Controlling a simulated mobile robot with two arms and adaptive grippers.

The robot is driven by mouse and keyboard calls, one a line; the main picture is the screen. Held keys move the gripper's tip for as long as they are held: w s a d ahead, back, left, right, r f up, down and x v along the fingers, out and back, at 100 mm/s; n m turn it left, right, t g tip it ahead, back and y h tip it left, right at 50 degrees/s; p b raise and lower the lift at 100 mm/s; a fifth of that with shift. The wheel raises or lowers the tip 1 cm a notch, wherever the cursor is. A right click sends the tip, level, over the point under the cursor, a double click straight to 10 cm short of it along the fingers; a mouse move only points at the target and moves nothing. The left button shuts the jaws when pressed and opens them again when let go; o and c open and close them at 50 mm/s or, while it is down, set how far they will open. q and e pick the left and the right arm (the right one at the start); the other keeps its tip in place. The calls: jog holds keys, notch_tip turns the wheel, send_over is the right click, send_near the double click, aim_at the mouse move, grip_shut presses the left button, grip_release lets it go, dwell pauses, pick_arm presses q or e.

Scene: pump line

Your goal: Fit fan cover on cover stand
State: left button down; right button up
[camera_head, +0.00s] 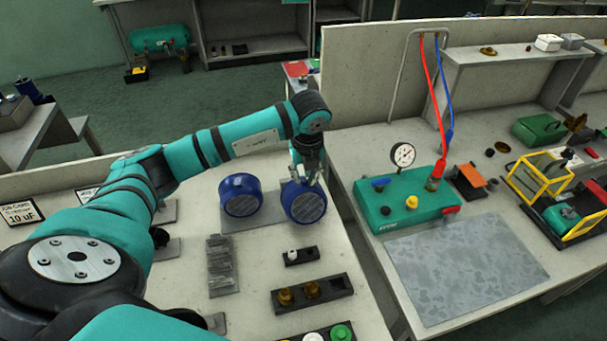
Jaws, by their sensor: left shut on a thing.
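Two round blue fan covers with grey faces are on the left bench. One fan cover (241,196) sits on a grey flat base, taken to be the cover stand (267,217). The other fan cover (304,203) is just to its right, near the bench's right side. My left gripper (306,180) reaches down from above and is shut on this right-hand cover at its top edge. The fingertips are partly hidden by the cover, and I cannot tell whether the cover touches the base. My right gripper does not show.
In front are a grey ribbed plate (222,264), a small black holder (301,256) and a black tray (312,293) with brass parts. A low wall (335,90) stands behind.

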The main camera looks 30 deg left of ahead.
pick_arm(q)
jog(key=shift+w+a, duration=0.1)
dwell(0.3)
jog(key=shift+w+a+b, duration=0.4)
jog(key=shift+w+a, duration=0.1)
jog(key=shift+a, duration=0.1)
jog(key=shift+w+a, duration=0.25)
jog(key=shift+w+a, duration=0.1)
jog(key=shift+a, duration=0.05)
jog(key=shift+b, duration=0.3)
jog(key=shift+f, duration=0.1)
jog(key=shift+t+y+b, duration=0.8)
jog(key=shift+y+b, duration=0.1)
jog(key=shift+b, duration=0.4)
jog(key=shift+t+y+b, duration=0.5)
jog(key=shift+y+b, duration=0.1)
jog(key=shift+b, duration=0.6)
